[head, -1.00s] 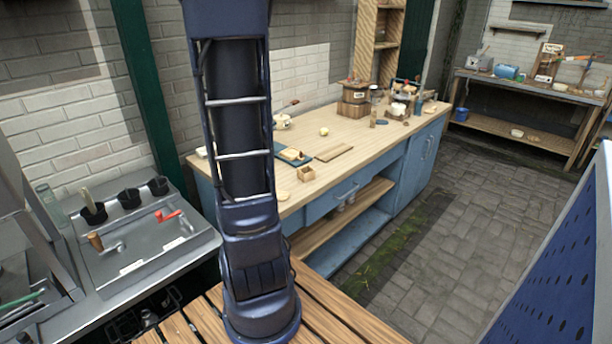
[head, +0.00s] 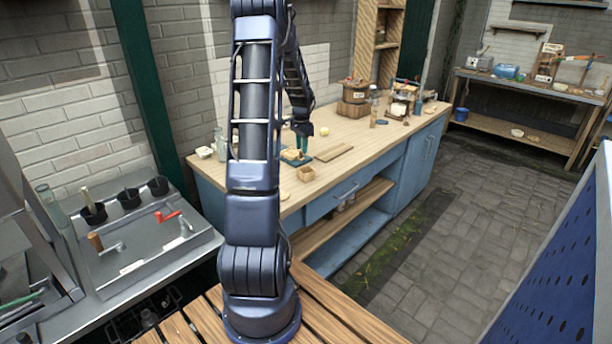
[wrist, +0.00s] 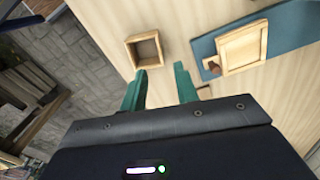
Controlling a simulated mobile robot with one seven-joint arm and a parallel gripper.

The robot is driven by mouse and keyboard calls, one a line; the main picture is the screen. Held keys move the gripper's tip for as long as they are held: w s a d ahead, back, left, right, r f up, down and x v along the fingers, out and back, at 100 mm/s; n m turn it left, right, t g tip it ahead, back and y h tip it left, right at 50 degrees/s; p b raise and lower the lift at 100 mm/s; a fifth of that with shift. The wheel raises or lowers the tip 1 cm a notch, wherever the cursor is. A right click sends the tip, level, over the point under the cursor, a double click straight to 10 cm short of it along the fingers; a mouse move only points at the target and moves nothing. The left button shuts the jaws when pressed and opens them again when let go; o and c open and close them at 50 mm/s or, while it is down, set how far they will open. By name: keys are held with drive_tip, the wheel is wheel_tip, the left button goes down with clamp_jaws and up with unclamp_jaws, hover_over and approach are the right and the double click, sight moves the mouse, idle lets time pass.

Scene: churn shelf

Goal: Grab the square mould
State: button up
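A small square open-topped wooden box (head: 306,174), which looks like the square mould, stands on the wooden worktop near its front edge. In the wrist view the box (wrist: 145,52) lies just ahead of my left-hand finger, its open inside facing the camera. My gripper (head: 301,143) is over the worktop by the teal board. In the wrist view my gripper (wrist: 160,86) has its two green fingers apart with only worktop visible between them. It is not touching the box as far as I can see.
A teal board (wrist: 208,46) bears a square pale wooden piece (wrist: 243,47) with a brown knob beside it. A flat wooden board (head: 334,153) lies to the right. A small wooden piece (wrist: 204,91) is beside my right-hand finger. Crocks and jars stand farther back.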

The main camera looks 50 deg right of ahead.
sight(303, 168)
drive_tip(key=shift+s+d+f, duration=0.15)
drive_tip(key=shift+d+f, duration=0.15)
drive_tip(key=shift+f, duration=0.25)
wheel_tip(303, 168, down, 10)
drive_tip(key=shift+a+f, duration=0.1)
drive_tip(key=shift+a, duration=0.05)
clamp_jaws()
